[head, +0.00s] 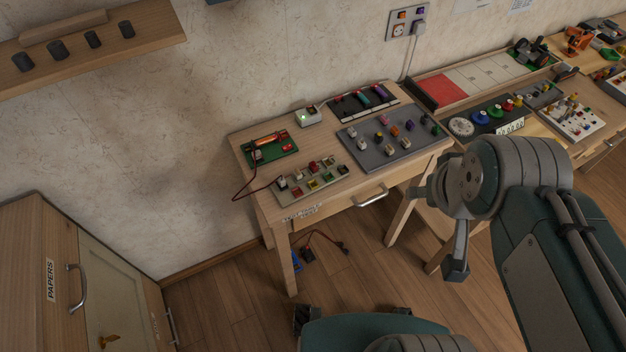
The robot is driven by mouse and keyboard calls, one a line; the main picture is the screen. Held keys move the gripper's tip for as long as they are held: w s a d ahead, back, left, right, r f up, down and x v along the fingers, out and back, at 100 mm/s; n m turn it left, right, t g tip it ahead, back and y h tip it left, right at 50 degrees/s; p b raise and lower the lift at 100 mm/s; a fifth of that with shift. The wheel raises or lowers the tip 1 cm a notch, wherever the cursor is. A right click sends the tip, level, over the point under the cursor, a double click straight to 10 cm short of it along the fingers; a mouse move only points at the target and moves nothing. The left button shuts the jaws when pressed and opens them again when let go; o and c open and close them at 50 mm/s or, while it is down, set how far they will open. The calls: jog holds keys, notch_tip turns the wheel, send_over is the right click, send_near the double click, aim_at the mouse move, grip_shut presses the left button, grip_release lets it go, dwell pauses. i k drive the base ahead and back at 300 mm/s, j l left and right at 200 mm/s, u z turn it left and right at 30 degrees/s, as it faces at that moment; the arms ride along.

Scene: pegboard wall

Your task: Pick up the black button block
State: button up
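Several small button blocks stand in a beige tray (337,182) at the front left of the wooden table, with caps that look red, white and dark. More small pieces with purple, orange, green and pale tops sit on a grey board (405,153) to the right. They are too small for me to single out the black button block with certainty. My gripper (456,266) hangs at the right of the view, in front of the table's right side and apart from the blocks. Its fingers are seen edge-on, so its opening is unclear. I see nothing held.
A green circuit board (268,148) with a trailing wire, a white box with a green light (308,116) and a dark tray (363,102) stand at the table's back. A second cluttered bench adjoins on the right. A cabinet (85,290) stands left; floor between is mostly clear.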

aim_at(378, 140)
jog(key=i+l+u, duration=0.25)
jog(key=l+u, duration=0.25)
jog(key=i+l+u, duration=0.25)
jog(key=l, duration=0.25)
jog(key=l+u, duration=0.25)
jog(key=l, duration=0.1)
